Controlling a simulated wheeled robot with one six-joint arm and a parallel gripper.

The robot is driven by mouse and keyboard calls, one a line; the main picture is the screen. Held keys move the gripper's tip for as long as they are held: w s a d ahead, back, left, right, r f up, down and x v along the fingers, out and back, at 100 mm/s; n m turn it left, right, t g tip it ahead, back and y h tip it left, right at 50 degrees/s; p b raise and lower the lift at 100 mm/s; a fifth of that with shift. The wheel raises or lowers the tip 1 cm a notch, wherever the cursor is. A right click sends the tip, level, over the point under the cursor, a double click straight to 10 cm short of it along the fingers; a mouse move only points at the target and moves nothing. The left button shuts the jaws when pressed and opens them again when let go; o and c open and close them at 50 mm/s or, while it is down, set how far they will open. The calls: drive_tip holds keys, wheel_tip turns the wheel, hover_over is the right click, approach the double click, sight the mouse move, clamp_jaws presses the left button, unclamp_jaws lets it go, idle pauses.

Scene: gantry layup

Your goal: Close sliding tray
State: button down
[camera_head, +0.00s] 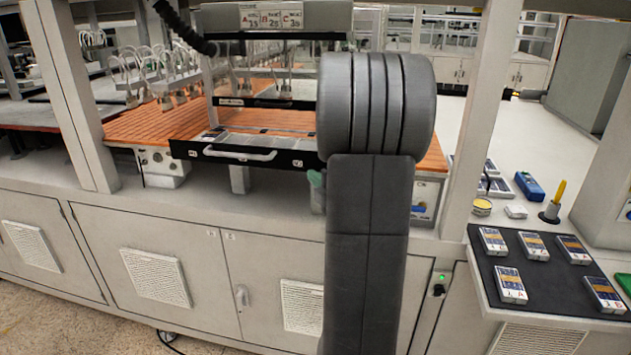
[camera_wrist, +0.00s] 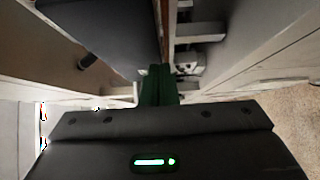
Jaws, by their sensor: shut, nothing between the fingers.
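The sliding tray has a black front (camera_head: 190,150) with a silver bar handle (camera_head: 240,153), seen in the head view at the gantry station. Its front stands out from the station, with a pale tray surface showing behind it. My arm covers the area at its right end. In the wrist view my gripper (camera_wrist: 158,72) has green fingers, together and empty. In the head view only a small green bit of it shows left of my arm, below the tray front's right end. Contact with the tray cannot be told.
Orange slatted decking (camera_head: 150,125) lies around the tray, with hanging cables (camera_head: 150,72) at the left. White cabinets (camera_head: 170,275) stand below. A dark mat (camera_head: 545,270) with several labelled boxes lies at the right.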

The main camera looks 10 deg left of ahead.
drive_tip(key=w+b, duration=0.2)
drive_tip(key=w, duration=0.6)
drive_tip(key=shift+w+d+b, duration=0.1)
drive_tip(key=shift+w+b, duration=0.3)
drive_tip(key=shift+s+f, duration=0.1)
